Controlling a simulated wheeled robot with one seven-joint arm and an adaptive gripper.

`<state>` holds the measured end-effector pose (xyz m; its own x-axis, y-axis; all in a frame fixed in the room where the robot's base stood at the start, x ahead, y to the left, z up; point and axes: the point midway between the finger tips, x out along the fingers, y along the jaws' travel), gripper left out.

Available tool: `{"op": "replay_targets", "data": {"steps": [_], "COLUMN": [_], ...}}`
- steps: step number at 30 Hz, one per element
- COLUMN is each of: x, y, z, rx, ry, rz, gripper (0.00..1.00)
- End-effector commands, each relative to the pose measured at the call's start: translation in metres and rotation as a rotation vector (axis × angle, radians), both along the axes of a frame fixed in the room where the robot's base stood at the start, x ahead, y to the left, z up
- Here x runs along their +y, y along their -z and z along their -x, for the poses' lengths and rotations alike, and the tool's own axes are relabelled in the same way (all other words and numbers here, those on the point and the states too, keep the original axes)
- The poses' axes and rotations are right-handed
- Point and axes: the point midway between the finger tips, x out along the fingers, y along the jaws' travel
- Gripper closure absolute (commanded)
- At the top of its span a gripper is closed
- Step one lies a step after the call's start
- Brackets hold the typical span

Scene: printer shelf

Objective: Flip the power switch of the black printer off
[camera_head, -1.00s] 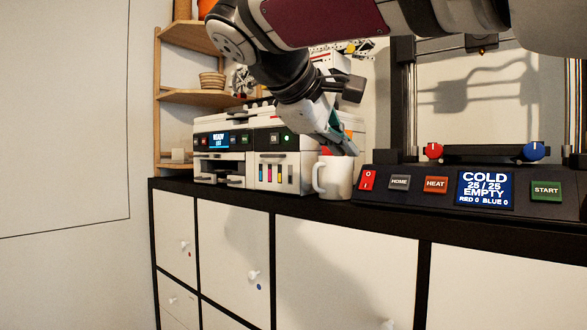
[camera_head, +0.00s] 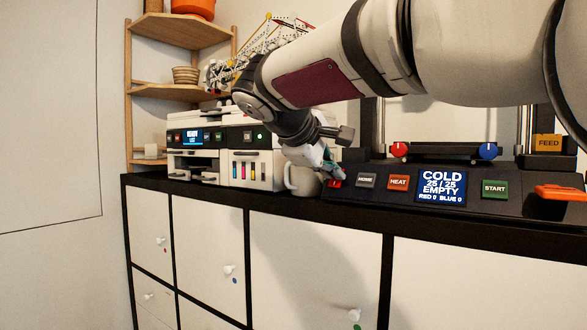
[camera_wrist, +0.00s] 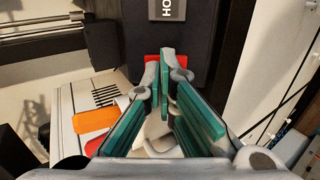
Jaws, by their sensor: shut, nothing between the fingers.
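The black printer's front panel (camera_head: 515,207) stands on the right of the cabinet top, with a blue screen reading COLD 25/25 EMPTY. Its red power switch (camera_head: 335,184) is at the panel's left end, mostly covered by my gripper (camera_head: 331,173). My gripper is shut and empty, its fingertips right at the switch, pointing down onto it. In the wrist view, part of the red switch (camera_wrist: 152,60) shows just beyond my gripper's fingertips (camera_wrist: 161,63). I cannot tell whether they touch it, and the switch position is hidden.
A white mug (camera_head: 302,183) stands just left of the switch, under my gripper. A white printer (camera_head: 255,172) with lit buttons is farther left.

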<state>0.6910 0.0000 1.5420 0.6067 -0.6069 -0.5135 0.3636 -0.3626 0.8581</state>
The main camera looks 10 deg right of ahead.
Motion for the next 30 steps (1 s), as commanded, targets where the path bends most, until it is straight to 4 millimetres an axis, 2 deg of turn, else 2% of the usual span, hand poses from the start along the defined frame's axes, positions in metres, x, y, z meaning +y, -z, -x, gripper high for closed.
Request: {"op": "replay_targets", "data": {"steps": [4, 13, 24, 30], "x": [-0.006, -0.007, -0.006, -0.006], "y": [0.003, 0.002, -0.013, -0.014], "z": [-0.008, -0.006, -0.005, -0.006], "rx": [-0.002, 0.001, 0.000, 0.000], "ry": [0.001, 0.001, 0.001, 0.001], "rz": [-0.001, 0.000, 0.000, 0.000], "gripper": [1.00, 1.00, 1.00, 1.00]}}
